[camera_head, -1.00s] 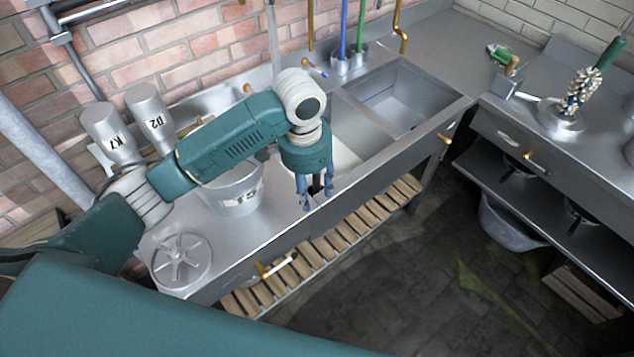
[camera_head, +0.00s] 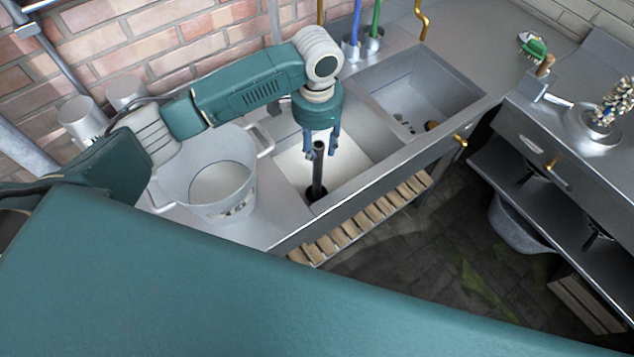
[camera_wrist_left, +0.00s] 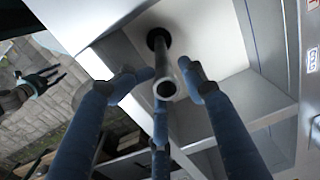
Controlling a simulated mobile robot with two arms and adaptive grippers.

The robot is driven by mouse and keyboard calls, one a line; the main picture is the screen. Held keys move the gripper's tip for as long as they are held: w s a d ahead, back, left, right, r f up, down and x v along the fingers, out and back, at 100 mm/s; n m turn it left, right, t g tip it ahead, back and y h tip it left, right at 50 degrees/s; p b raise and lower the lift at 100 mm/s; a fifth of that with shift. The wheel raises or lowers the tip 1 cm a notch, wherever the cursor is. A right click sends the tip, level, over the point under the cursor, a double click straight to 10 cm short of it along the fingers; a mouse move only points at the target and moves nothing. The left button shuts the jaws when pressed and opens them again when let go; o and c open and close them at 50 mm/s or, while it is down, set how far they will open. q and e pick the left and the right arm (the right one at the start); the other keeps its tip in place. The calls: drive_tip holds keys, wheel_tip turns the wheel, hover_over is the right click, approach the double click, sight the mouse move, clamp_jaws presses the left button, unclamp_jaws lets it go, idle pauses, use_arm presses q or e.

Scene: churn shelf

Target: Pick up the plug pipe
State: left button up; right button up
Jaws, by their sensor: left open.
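The plug pipe (camera_head: 317,165) is a dark upright tube standing in the near-left sink basin, its foot at a dark round drain. In the left wrist view the pipe (camera_wrist_left: 162,68) shows end-on, its open top end between the blue fingers. My left gripper (camera_head: 321,150) is open over the basin, its fingers around the top of the pipe with gaps beside it. In the left wrist view the left gripper (camera_wrist_left: 162,85) has its fingers spread around the pipe end, and I see no clear contact.
A large metal pot (camera_head: 228,178) with handles stands on the counter left of the basin. A second basin (camera_head: 420,95) to the right holds small items. Blue and green brush handles (camera_head: 375,20) stand in cups behind. Another counter (camera_head: 530,120) is at the right.

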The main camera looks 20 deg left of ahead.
sight(316, 163)
use_arm(q)
drive_tip(key=shift+f, duration=0.65)
wheel_tip(316, 163, down, 4)
drive_tip(key=shift+s+f+p, duration=0.15)
drive_tip(key=shift+f+p, duration=0.05)
drive_tip(key=shift+p, duration=0.8)
drive_tip(key=shift+f, duration=0.2)
drive_tip(key=shift+c, duration=1.3)
clamp_jaws()
use_arm(e)
drive_tip(key=shift+w+d+r, duration=0.1)
drive_tip(key=shift+w+r, duration=0.05)
drive_tip(key=shift+r, duration=0.35)
drive_tip(key=shift+w+r, duration=0.15)
drive_tip(key=shift+r, duration=0.35)
